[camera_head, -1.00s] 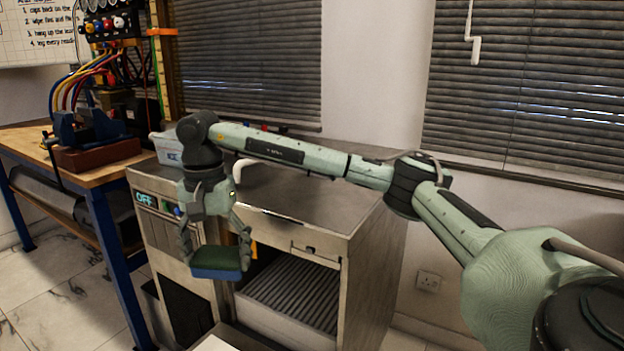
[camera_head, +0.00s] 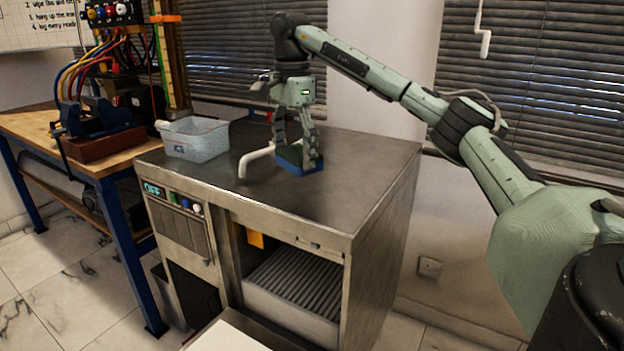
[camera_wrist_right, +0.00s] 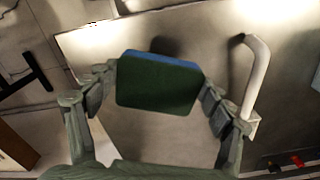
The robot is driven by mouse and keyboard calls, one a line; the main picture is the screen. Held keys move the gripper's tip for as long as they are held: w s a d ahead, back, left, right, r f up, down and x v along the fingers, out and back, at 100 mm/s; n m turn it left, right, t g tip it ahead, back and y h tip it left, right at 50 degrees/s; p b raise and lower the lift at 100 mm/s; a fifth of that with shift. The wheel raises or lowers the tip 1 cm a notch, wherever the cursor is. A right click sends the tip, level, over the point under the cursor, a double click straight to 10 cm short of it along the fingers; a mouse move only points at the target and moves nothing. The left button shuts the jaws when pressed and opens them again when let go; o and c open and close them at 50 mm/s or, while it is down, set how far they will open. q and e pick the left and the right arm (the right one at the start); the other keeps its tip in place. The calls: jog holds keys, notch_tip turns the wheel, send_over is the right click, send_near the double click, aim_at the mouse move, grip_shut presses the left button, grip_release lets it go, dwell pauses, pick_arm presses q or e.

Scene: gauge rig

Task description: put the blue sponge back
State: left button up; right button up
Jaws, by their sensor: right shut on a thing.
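The blue sponge (camera_head: 302,160) has a dark green face and is between the fingers of my right gripper (camera_head: 297,150), which is shut on it. In the head view the sponge is at the metal top of the cabinet (camera_head: 345,190), just right of a white bent pipe (camera_head: 257,158). Whether it touches the top I cannot tell. In the right wrist view the sponge (camera_wrist_right: 158,84) shows its green face, with a blue edge beyond, and the fingers press its two ends. The left gripper is not in view.
A clear bin marked ICE (camera_head: 195,140) stands on the cabinet's left rear. The cabinet front is open, with a ribbed tray (camera_head: 297,283) inside. A wooden bench (camera_head: 50,140) with a vise (camera_head: 95,125) is at left. The front right of the top is clear.

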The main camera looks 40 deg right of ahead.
aim_at(311, 193)
jog(key=s+d+f, duration=0.2)
jog(key=d, duration=0.1)
jog(key=shift+d+f, duration=0.1)
jog(key=shift+f, duration=2.05)
jog(key=o, duration=0.7)
jog(key=shift+f, duration=0.1)
jog(key=o, duration=0.4)
